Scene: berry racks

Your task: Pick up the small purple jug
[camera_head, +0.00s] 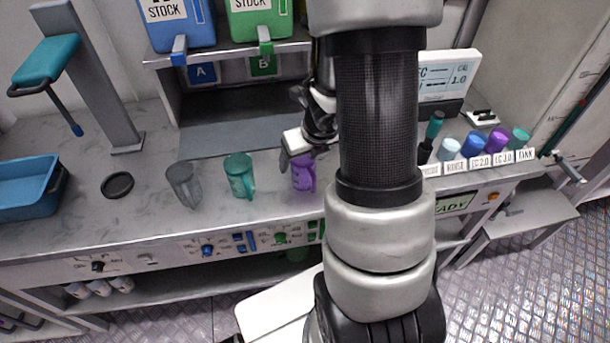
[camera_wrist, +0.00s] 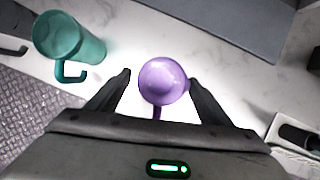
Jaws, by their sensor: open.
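The small purple jug (camera_head: 303,176) stands on the grey marbled counter, partly hidden behind my gripper in the head view. In the wrist view the purple jug (camera_wrist: 162,81) is seen from above, with its handle pointing toward my gripper's body. My gripper (camera_wrist: 160,90) is open, with one dark finger on each side of the jug. A gap shows between the left finger and the jug; the right finger is close to it, and I cannot tell if they touch. In the head view my gripper (camera_head: 296,150) is just above the jug.
A teal jug (camera_head: 239,176) stands left of the purple one, also in the wrist view (camera_wrist: 68,38). A grey jug (camera_head: 184,184) and a black ring (camera_head: 117,185) are further left. A blue tub (camera_head: 28,188) sits at the far left. Labelled coloured containers (camera_head: 473,144) line the right.

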